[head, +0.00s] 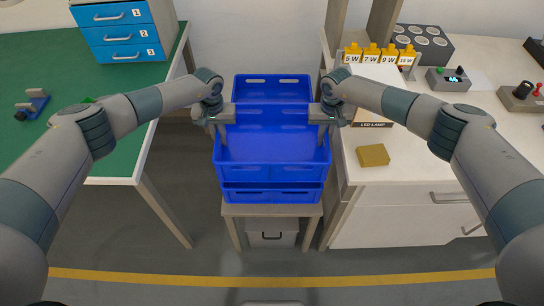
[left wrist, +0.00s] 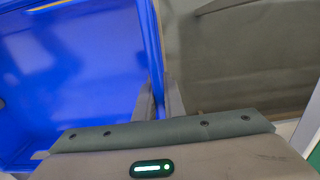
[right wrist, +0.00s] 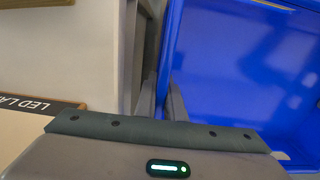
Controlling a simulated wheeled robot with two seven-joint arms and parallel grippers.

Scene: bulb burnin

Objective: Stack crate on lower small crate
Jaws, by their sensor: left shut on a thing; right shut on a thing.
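A blue crate (head: 270,172) is held level by its two side walls, between my arms, and its inside looks empty. A lower blue crate (head: 270,195) shows as a front strip directly beneath it, with a dark line between them; I cannot tell if they touch. My left gripper (head: 224,118) is shut on the left wall of the upper crate; the left wrist view shows the fingers (left wrist: 159,98) around the wall. My right gripper (head: 320,116) is shut on its right wall, also seen in the right wrist view (right wrist: 161,98). Most of the lower crate is hidden.
The lower crate rests on a small stand (head: 272,211) with a grey box (head: 272,234) beneath. A green-topped table (head: 60,150) is close on the left. A white bench (head: 420,185) on the right carries a yellow block (head: 373,155), lamp boxes and devices.

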